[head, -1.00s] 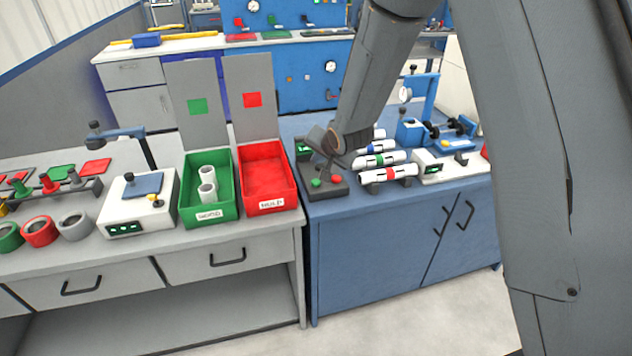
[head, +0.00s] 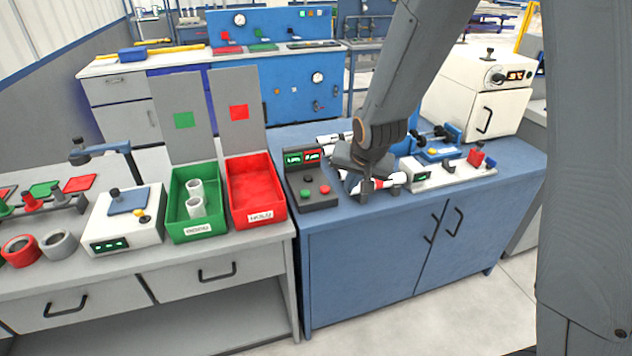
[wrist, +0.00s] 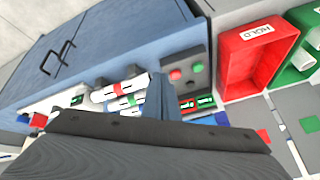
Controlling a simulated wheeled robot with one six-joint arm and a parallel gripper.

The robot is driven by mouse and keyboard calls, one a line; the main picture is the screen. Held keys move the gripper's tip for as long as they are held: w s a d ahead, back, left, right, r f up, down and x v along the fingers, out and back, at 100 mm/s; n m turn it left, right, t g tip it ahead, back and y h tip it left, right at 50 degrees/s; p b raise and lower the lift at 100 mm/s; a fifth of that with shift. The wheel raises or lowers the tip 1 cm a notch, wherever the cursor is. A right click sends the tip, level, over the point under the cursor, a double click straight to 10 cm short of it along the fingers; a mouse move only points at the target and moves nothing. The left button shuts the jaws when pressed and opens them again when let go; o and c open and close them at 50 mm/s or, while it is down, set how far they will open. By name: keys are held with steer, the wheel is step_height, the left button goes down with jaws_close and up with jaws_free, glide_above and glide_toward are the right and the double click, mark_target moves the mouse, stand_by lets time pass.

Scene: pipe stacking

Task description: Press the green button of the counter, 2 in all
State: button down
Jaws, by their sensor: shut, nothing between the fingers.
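The counter (head: 312,188) is a dark box near the front left of the blue cabinet top. It has a green button (head: 306,195) on the left, a red button (head: 325,190) on the right, and two small lit displays behind them, too small to read surely. My gripper (head: 368,190) is shut and empty, to the right of the counter and in front of or over the white pipes. In the wrist view the green button (wrist: 195,67) and red button (wrist: 175,74) are both uncovered. I see no contact with the counter.
White banded pipes (wrist: 122,90) lie right of the counter, partly behind my gripper. A green bin (head: 205,228) holding grey pipes and a red bin (head: 262,214) stand left. A white device (head: 440,174) and a white oven (head: 487,85) are to the right.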

steer(key=s+d+r+n+g, duration=0.1)
steer(key=s+d, duration=0.3)
steer(key=s, duration=0.6)
steer(key=s+d+r+n+g+h, duration=0.1)
steer(key=s+d+g, duration=0.2)
steer(key=s, duration=0.8)
steer(key=shift+d+n+g, duration=0.3)
steer(key=shift+d+n, duration=0.1)
steer(key=shift+d, duration=0.3)
steer(key=shift+r, duration=0.1)
